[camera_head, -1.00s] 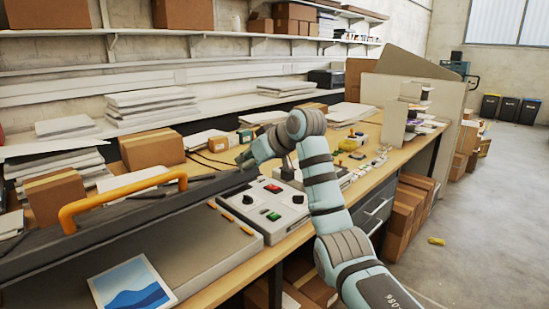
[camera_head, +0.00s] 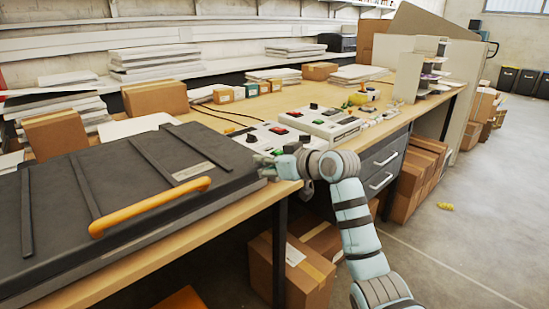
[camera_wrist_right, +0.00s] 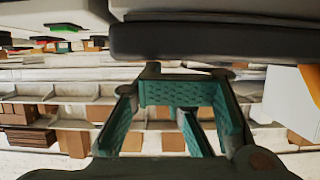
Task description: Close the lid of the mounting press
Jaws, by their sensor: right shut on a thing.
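The mounting press is at the left in the head view. Its dark lid (camera_head: 130,180) lies flat over the base, with dark ribs across it and an orange handle (camera_head: 150,206) along its front. My right gripper (camera_head: 266,168) is at the lid's right end, low beside its edge. In the right wrist view, my right gripper (camera_wrist_right: 185,95) shows its teal pads, just under a dark edge (camera_wrist_right: 210,40) of the press lid. It is shut on that edge, though the contact itself is hard to see. The press bed is hidden under the lid. My left gripper is out of view.
A control box with buttons (camera_head: 259,137) stands beside the press, with another button unit (camera_head: 320,124) beyond it. Cardboard boxes (camera_head: 156,98) and paper stacks stand behind. More boxes (camera_head: 297,273) sit under the bench.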

